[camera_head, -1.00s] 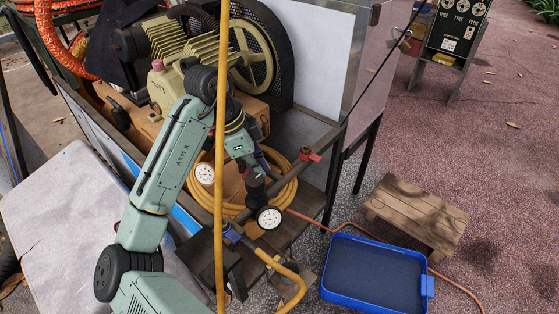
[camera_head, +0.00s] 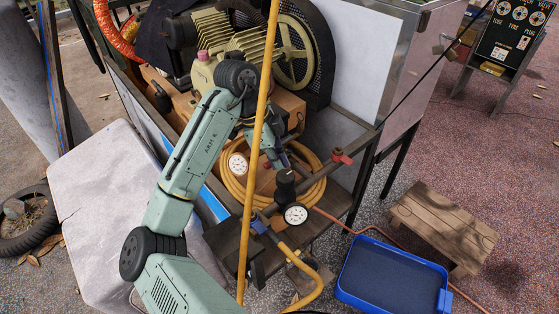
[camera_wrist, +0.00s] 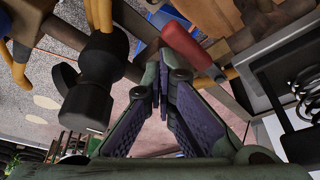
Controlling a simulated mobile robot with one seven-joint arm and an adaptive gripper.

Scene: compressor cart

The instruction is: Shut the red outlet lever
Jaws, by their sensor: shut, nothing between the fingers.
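The red outlet lever (camera_head: 341,157) sits on the pipe at the right end of the cart's lower shelf. In the wrist view the red lever (camera_wrist: 187,42) slants just beyond and to the right of my fingertips; I see no clear contact. My gripper (camera_head: 281,164) is left of the lever in the head view, close to a black cylindrical fitting above a gauge. In the wrist view my gripper (camera_wrist: 160,88) has its fingertips together with nothing between them.
The black fitting (camera_wrist: 97,85) stands close left of my fingers. A white gauge (camera_head: 295,214), another gauge (camera_head: 237,164) and a coiled yellow hose (camera_head: 318,188) crowd the shelf. A blue tray (camera_head: 392,275) and a wooden step (camera_head: 440,225) stand on the ground at right.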

